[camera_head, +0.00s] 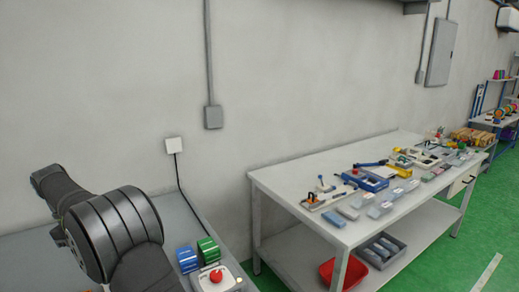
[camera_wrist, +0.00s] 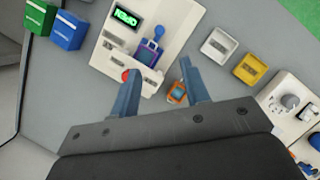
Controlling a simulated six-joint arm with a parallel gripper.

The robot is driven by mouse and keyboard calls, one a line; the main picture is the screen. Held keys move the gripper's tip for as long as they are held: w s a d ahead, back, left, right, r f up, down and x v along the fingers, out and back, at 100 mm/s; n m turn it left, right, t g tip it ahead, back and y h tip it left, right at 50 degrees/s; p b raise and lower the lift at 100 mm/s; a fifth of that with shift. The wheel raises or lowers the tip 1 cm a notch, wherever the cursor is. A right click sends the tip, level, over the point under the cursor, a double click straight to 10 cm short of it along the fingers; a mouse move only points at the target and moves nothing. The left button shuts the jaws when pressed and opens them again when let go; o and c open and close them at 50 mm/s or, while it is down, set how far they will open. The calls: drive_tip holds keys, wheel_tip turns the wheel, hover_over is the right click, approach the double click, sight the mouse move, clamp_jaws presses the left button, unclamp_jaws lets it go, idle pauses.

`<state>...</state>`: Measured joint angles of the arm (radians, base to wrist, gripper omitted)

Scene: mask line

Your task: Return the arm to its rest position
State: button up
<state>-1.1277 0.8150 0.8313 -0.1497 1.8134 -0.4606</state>
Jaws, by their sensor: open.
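In the head view my dark arm fills the lower left, and the gripper is out of sight.
Green (camera_wrist: 40,17) and blue (camera_wrist: 68,30) boxes stand left of the device. White (camera_wrist: 218,45) and yellow (camera_wrist: 251,68) trays and a white knobbed unit (camera_wrist: 290,103) lie to its right. A white workbench (camera_head: 300,172) with several tools stands farther right, along the wall.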

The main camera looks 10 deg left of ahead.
drive_tip(key=shift+s+a, duration=0.1)
drive_tip(key=shift+a, duration=0.25)
